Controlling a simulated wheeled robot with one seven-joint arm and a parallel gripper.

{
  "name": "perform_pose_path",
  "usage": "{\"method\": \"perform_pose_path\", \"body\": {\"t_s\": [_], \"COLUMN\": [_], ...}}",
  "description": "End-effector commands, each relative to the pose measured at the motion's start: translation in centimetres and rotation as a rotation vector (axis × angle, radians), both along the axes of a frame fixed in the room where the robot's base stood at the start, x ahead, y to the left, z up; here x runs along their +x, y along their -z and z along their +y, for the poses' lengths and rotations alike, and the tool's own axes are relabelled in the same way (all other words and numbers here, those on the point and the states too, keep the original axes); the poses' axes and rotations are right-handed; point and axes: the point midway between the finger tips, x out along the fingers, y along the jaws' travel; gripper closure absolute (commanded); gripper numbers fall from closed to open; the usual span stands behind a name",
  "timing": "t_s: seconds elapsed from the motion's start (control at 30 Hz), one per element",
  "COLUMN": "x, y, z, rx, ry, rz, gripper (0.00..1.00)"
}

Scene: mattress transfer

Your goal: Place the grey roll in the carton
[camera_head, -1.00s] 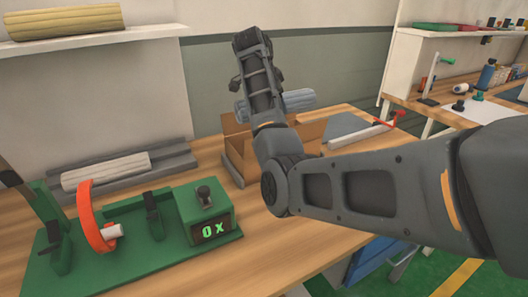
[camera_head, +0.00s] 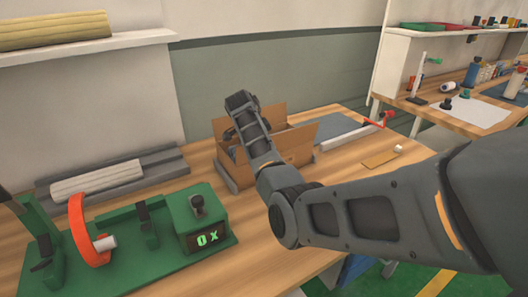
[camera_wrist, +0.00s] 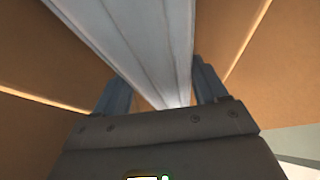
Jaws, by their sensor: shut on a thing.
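The open brown carton (camera_head: 292,146) stands on the wooden bench in the head view. My gripper (camera_wrist: 165,88) is inside the carton, with brown carton walls on both sides in the wrist view. Its fingers are shut on the grey roll (camera_wrist: 140,40), a long ridged pale-grey bundle running away from the gripper. In the head view my arm and the carton's walls hide nearly all of the roll and the fingertips. I cannot tell whether the roll touches the carton floor.
A green winding device (camera_head: 205,218) with an orange ring stands at the front left. A pale roll (camera_head: 97,181) lies in a grey tray behind it. A yellowish roll (camera_head: 52,30) is on the shelf. A white bar (camera_head: 350,136) with a red handle is right of the carton.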

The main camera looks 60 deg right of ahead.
Motion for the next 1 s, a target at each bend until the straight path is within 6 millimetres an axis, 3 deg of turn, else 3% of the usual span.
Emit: {"method": "perform_pose_path", "body": {"t_s": [0.3,0.6,0.63,0.73,1.0], "x": [0.0,0.0,0.0,0.0,0.0], "y": [3.5,3.8,3.8,3.7,3.6], "z": [0.0,0.0,0.0,0.0,0.0], "rx": [0.001,0.0,0.001,0.001,0.001], "ry": [0.0,0.0,0.0,0.0,0.0], "rz": [0.001,0.0,0.001,0.001,0.001], "gripper": [0.78,0.78,0.26,0.17,0.17]}}
